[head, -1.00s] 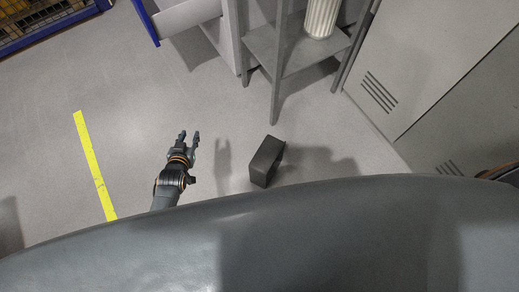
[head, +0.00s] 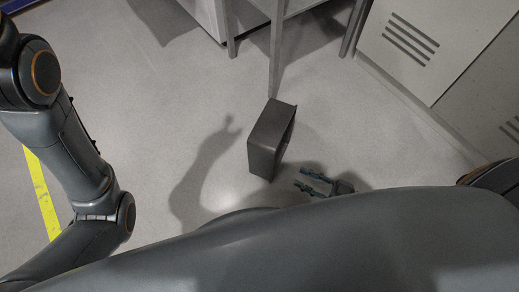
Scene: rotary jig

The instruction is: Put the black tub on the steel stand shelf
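The black tub (head: 266,146) is a dark box on the grey floor, near the middle of the head view, with a lip along its upper right side. My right gripper (head: 299,178) is open and empty just to the lower right of the tub. Its two fingers point left, with a small gap to the tub in the picture. The steel stand (head: 276,55) is at the top, cut by the frame edge. One of its legs comes down just behind the tub. My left arm comes in at the left; its gripper is out of view.
A light grey cabinet (head: 405,50) with vents stands at the upper right, beside the stand. A yellow floor line (head: 42,195) runs at the left. The floor (head: 130,80) left of the tub is clear.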

